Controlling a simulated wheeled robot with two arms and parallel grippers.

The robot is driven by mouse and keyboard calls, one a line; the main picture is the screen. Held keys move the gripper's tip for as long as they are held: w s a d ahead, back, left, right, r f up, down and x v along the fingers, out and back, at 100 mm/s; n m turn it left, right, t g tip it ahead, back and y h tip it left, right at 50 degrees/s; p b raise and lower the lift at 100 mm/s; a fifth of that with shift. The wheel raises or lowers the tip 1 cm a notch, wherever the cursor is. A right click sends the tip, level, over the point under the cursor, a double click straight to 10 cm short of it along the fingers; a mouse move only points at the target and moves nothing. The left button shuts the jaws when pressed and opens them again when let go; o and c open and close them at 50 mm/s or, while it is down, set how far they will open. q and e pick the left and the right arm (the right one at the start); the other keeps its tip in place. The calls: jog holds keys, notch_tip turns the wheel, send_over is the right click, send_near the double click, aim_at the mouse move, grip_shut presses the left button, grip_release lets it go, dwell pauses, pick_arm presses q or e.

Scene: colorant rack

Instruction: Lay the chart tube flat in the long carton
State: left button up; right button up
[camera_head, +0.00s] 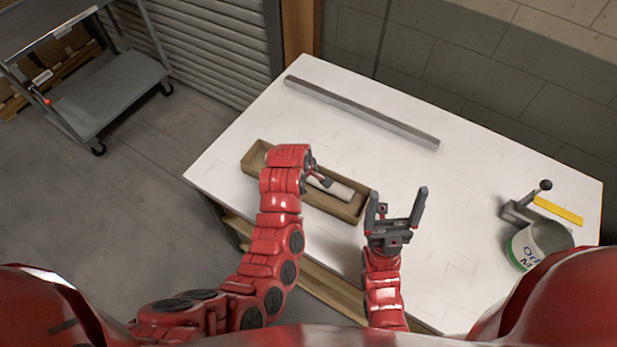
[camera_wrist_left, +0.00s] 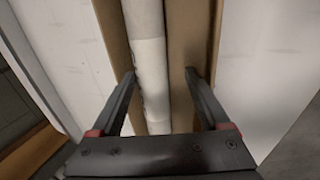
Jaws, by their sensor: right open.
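The pale chart tube (camera_head: 341,188) lies lengthwise in the long brown carton (camera_head: 331,207) on the white table. My left gripper (camera_head: 322,180) is over the carton and hides part of the tube. In the left wrist view the tube (camera_wrist_left: 148,55) runs along inside the carton (camera_wrist_left: 186,35), closer to one long wall. The left gripper's fingers (camera_wrist_left: 161,76) are apart, one on each side of the tube, with a clear gap on the right. My right gripper (camera_head: 397,208) is open and empty, just right of the carton's near end.
A long grey bar (camera_head: 360,112) lies along the back of the table (camera_head: 430,180). A can with a green band (camera_head: 540,245) and a small lever tool with a yellow strip (camera_head: 530,207) stand at the right. A grey cart (camera_head: 110,95) is on the floor at left.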

pick_arm(q)
jog(key=shift+s+r+b, duration=0.1)
jog(key=shift+r+b, duration=0.2)
jog(key=shift+r, duration=0.25)
jog(key=p+v, duration=0.3)
jog(key=v, duration=1.3)
jog(key=shift+s+a, duration=0.15)
